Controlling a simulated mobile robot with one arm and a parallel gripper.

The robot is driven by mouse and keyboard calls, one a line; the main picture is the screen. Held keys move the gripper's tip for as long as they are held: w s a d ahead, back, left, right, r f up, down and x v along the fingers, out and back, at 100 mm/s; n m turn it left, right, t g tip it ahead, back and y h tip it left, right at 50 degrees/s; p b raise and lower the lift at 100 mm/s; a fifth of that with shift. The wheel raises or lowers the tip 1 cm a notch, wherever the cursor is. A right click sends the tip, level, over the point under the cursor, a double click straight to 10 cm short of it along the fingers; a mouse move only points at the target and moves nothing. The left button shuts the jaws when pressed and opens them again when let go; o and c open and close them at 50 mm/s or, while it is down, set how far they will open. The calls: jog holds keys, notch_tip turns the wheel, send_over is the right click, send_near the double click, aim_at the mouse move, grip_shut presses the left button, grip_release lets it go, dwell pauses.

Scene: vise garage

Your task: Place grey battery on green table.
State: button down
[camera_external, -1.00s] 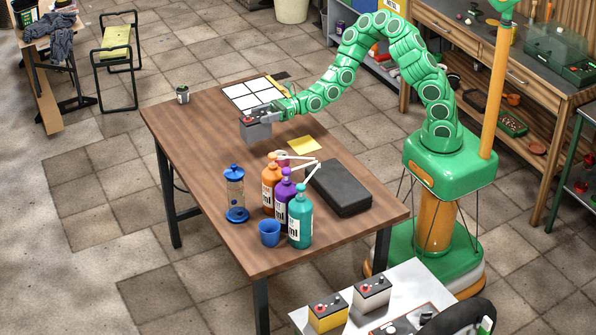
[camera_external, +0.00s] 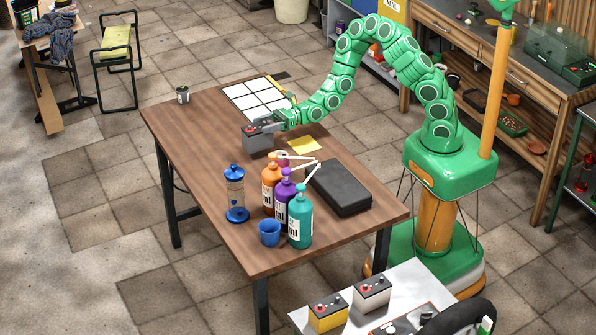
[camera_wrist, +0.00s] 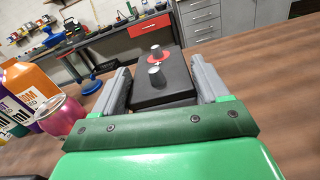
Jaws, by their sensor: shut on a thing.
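My gripper (camera_external: 266,126) is shut on a grey battery (camera_external: 258,143) with a black top, over the far part of the brown wooden table. In the wrist view, the battery's black top (camera_wrist: 164,88), with a red-ringed terminal and a grey one, sits between the two grey fingers of my gripper (camera_wrist: 160,85). I cannot tell whether the battery touches the table. A green-framed table (camera_external: 579,122) is partly in view at the right edge; most of it is cut off.
The brown table (camera_external: 190,150) holds several bottles (camera_external: 285,205), a blue cup (camera_external: 270,233), a black case (camera_external: 341,188), a yellow note (camera_external: 304,145) and a white grid panel (camera_external: 258,97). A white battery (camera_external: 372,293) and a yellow battery (camera_external: 328,314) stand on a light table in front.

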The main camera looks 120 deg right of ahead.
jog(key=shift+f, duration=1.55)
jog(key=shift+f, duration=0.1)
grip_release()
